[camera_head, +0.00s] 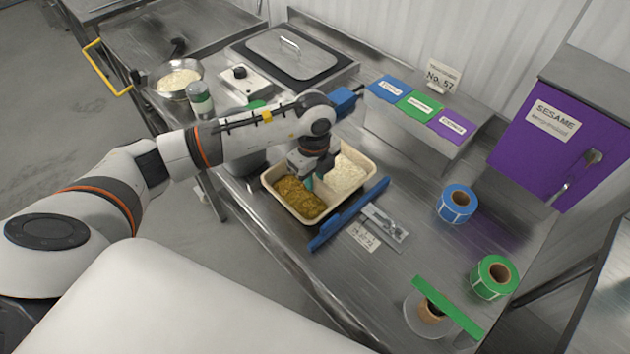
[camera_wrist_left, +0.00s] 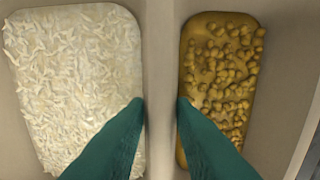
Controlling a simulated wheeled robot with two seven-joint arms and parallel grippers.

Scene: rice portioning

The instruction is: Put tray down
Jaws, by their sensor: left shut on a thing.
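The tray (camera_head: 322,221) is cream-coloured with two compartments. One holds white rice (camera_head: 346,175), the other a yellow-brown curry with chickpeas (camera_head: 300,198). The rice (camera_wrist_left: 75,80) and the curry (camera_wrist_left: 215,80) also show in the left wrist view. My left gripper (camera_head: 308,180) comes down over the tray's middle and is shut on the tray's divider (camera_wrist_left: 160,70). Its green fingertips (camera_wrist_left: 160,110) sit one on each side of the divider. The tray is at the metal table's (camera_head: 400,290) near edge; I cannot tell if it touches the top. My right gripper is not in view.
A blue bar (camera_head: 350,213) lies beside the tray, with a packet of cutlery (camera_head: 384,221) and a label card (camera_head: 363,237) to its right. Blue (camera_head: 457,204) and green (camera_head: 493,277) tape rolls stand farther right. A purple sesame box (camera_head: 550,140) is at the back right.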

